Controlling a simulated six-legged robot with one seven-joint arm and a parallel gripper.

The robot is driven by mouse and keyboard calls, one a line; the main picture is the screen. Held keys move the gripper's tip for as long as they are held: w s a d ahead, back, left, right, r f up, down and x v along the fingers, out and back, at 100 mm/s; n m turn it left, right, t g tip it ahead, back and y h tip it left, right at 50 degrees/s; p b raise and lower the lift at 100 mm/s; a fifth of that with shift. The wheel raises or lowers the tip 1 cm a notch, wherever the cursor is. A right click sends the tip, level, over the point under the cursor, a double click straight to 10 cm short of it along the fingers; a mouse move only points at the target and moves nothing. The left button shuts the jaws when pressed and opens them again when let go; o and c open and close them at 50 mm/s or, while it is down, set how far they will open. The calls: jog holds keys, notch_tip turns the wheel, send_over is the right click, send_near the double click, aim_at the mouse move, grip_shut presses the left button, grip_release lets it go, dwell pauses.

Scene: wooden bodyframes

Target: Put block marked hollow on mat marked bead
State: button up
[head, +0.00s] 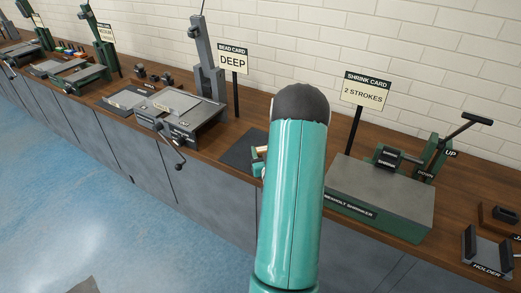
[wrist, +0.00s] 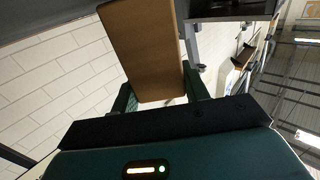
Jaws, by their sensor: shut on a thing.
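My gripper (wrist: 158,98) is shut on a tan-brown block (wrist: 145,45), which sits between its two green fingers in the wrist view. No mark shows on the face of the block turned to the camera. In the head view my teal arm hides most of the gripper, and only a small tan bit of the block (head: 260,150) shows left of the arm. A dark flat mat (head: 238,154) lies on the bench just left of it, partly hidden by my arm. No marking on the mat can be read. I cannot tell the block's height above it.
A grey-topped machine (head: 180,108) with a crank stands left of the mat, by a "BEAD CARD DEEP" sign (head: 233,59). A green shrinker (head: 375,195) stands right of my arm, by a "SHRINK CARD" sign (head: 365,92). A holder (head: 487,250) is at far right.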

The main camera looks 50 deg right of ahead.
jog(key=shift+s+d, duration=0.1)
jog(key=shift+s, duration=0.15)
jog(key=shift+w+f, duration=0.1)
jog(key=shift+f, duration=0.05)
jog(key=o, duration=1)
jog(key=shift+o, duration=0.2)
